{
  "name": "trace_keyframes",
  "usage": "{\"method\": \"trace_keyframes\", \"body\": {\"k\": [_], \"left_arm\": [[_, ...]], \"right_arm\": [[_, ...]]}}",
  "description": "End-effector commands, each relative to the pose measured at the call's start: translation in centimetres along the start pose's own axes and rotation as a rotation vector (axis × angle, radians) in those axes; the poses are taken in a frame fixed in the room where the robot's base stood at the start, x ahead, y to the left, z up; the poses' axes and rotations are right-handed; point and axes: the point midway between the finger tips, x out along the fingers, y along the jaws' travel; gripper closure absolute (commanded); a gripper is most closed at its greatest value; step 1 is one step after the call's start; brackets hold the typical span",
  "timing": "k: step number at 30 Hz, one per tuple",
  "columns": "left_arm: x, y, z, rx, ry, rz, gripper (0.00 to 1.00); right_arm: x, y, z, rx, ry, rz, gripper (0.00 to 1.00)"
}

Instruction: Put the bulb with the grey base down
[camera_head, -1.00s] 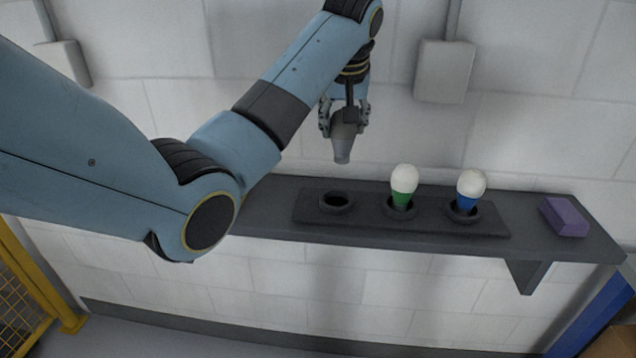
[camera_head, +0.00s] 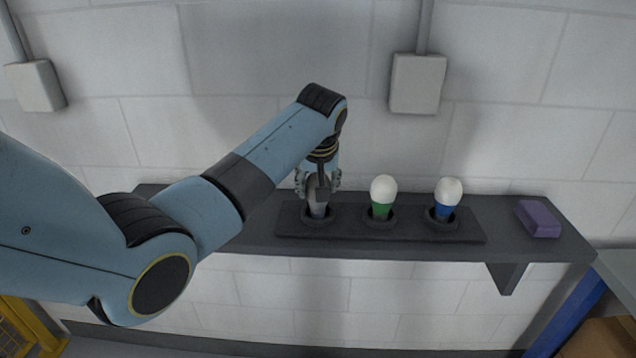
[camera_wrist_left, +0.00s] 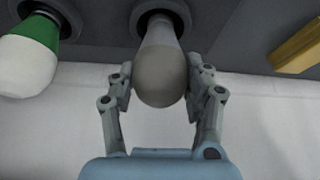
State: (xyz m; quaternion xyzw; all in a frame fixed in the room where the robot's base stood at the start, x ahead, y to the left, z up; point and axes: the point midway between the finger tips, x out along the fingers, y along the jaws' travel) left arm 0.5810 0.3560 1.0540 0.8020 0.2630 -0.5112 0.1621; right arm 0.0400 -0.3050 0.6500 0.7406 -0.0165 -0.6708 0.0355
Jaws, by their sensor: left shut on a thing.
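The bulb with the grey base (camera_head: 319,210) is upright at the left socket (camera_head: 306,223) of the dark holder on the shelf, its base end in the socket's opening. My left gripper (camera_head: 318,186) is above it, shut on its globe. In the left wrist view the bulb (camera_wrist_left: 160,72) lies between the two fingers of the left gripper (camera_wrist_left: 160,88), its base end at the dark socket ring. How deep the base sits is hard to tell. My right gripper is not in view.
A green-based bulb (camera_head: 382,190) and a blue-based bulb (camera_head: 447,193) stand in the other sockets of the holder (camera_head: 345,231). A purple block (camera_head: 538,218) lies at the right of the shelf (camera_head: 500,230). A yellow thing (camera_wrist_left: 299,48) shows in the wrist view.

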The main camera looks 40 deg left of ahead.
Motion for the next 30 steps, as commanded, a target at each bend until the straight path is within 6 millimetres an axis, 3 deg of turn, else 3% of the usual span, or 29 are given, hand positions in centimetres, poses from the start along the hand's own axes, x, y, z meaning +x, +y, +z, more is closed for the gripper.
{"method": "trace_keyframes", "body": {"k": [2,3,8,20,30], "left_arm": [[0.2,0.0,0.1,0.000,0.000,0.000,0.84],[0.2,0.0,0.1,0.000,0.000,0.000,0.49],[0.2,0.0,0.1,0.000,0.000,0.000,0.28],[-0.8,0.1,-0.1,0.000,0.003,0.002,0.27],[-8.0,0.1,-0.1,0.000,0.003,0.004,0.27]], "right_arm": [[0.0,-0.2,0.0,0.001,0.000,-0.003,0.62],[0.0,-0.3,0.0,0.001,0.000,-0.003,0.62],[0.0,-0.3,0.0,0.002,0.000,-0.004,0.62],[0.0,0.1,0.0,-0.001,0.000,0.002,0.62],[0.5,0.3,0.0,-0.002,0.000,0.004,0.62]]}}
